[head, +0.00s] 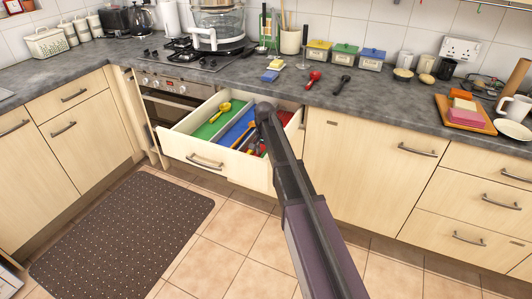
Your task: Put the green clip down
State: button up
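I cannot make out a green clip in the head view. My arm reaches from the bottom of the picture up to the open drawer (205,161), and its dark far end is over the drawer's right part. I cannot make out my gripper's fingers, nor whether they hold anything. The drawer has a green section (205,128) on the left, a blue section (236,133) in the middle and a red section on the right, partly hidden by my arm. A yellow utensil (222,110) lies in the green section.
On the counter behind the drawer are a blue and yellow sponge (271,73), a red spoon (313,79), a black spoon (342,85), and yellow (318,52), green (343,56) and blue (371,60) boxes. A dark mat (125,235) covers the floor at left.

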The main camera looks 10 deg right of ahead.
aim_at(265, 153)
jog(key=shift+r, duration=0.25)
notch_tip(265, 153, up, 12)
jog(key=p, duration=1.2)
jog(key=shift+s+f, duration=0.1)
dwell(0.8)
jog(key=s+n, duration=0.7)
jog(key=s, duration=2.2)
jog(key=shift+d, duration=0.25)
